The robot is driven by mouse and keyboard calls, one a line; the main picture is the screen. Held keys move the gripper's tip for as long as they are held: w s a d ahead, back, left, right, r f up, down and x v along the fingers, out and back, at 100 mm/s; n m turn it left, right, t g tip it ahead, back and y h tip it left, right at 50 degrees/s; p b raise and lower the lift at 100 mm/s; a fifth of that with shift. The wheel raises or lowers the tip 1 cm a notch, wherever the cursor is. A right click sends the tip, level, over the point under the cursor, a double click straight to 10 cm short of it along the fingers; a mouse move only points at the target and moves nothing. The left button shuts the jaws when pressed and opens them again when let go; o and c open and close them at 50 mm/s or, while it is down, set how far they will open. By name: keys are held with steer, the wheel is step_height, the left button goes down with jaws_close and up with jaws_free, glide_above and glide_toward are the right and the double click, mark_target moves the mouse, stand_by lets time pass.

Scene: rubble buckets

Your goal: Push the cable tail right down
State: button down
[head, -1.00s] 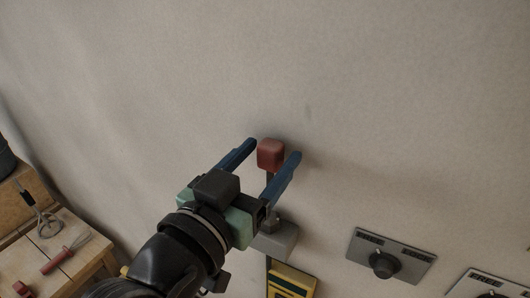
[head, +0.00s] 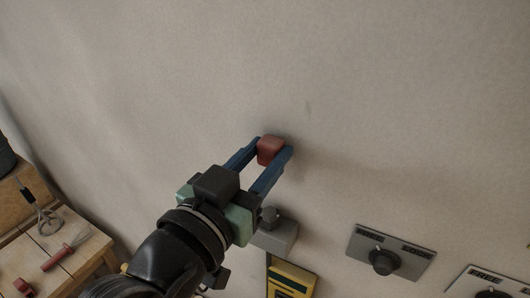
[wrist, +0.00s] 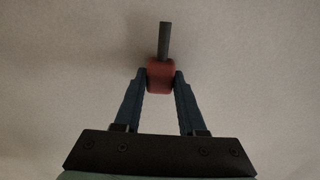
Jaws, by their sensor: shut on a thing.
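A red block-shaped knob (head: 270,150) sits against the wall, between the blue fingers of my gripper (head: 272,153). In the wrist view both fingers touch the sides of the red knob (wrist: 161,76), and a dark bar (wrist: 164,40) runs from it away from my gripper. My gripper is shut on the knob. A grey box (head: 275,238) is on the wall below, partly hidden by my gripper. No cable tail can be made out for certain.
A grey panel with a black dial (head: 382,262) is on the wall at the lower right, with a second panel (head: 487,285) beyond it. A yellow-framed item (head: 292,280) hangs below the grey box. The wall above is bare.

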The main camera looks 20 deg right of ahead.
steer(key=shift+f, duration=0.1)
stand_by(0.7)
step_height(320, 180, down, 6)
steer(key=b, duration=0.6)
steer(key=shift+f+b, duration=0.15)
steer(key=shift+b, duration=0.25)
steer(key=shift+f, duration=0.1)
steer(key=shift+c, duration=2.4)
jaws_free()
steer(key=b+v, duration=0.3)
steer(key=v, duration=1)
steer(key=shift+b, duration=0.4)
